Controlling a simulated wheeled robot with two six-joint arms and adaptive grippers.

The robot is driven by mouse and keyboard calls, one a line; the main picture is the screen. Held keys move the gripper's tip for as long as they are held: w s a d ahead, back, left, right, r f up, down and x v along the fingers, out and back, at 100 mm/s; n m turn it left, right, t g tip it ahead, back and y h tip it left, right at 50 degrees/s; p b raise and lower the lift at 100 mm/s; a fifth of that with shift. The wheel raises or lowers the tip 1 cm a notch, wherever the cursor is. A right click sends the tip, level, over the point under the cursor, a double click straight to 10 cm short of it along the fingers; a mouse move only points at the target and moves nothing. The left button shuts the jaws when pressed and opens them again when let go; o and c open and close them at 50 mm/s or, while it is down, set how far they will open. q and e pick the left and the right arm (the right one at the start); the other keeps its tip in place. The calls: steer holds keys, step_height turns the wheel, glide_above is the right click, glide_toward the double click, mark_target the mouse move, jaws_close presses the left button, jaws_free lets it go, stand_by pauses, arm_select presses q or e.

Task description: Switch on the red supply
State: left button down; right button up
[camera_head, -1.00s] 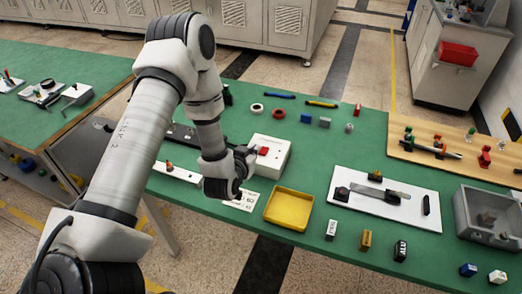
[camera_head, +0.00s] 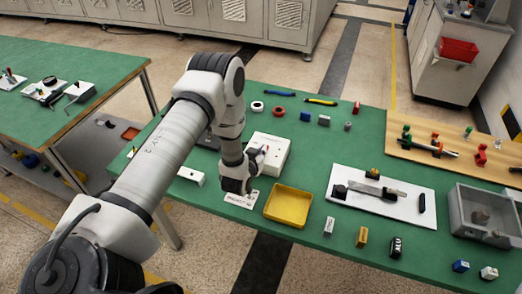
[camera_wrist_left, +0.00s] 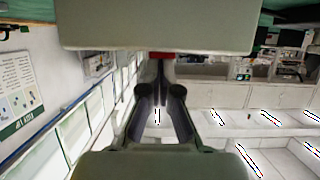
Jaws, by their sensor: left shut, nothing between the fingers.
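The supply is a white box (camera_head: 273,143) on the green table. Its red switch is hidden behind my left gripper in the head view. My left gripper (camera_head: 260,157) is shut and empty, with its tips at the near left part of the box top. In the left wrist view, which is upside down, the box (camera_wrist_left: 155,25) fills the top, and a strip of the red switch (camera_wrist_left: 160,55) shows at its edge, just beyond the fingertips (camera_wrist_left: 160,92). I cannot tell whether they touch it. My right gripper is not in view.
A yellow tray (camera_head: 288,206) stands just right of my gripper. A white board with a grey tool (camera_head: 380,190) lies farther right, near a grey bin (camera_head: 484,212). Rings, pens and small blocks lie behind the box. A white label (camera_head: 240,199) lies in front of it.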

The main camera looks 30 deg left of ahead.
arm_select(q)
steer(key=shift+s+f+b, duration=0.15)
steer(key=shift+f+b, duration=0.45)
steer(key=shift+f, duration=0.05)
steer(key=shift+r+p, duration=0.9)
steer(key=shift+r, duration=0.3)
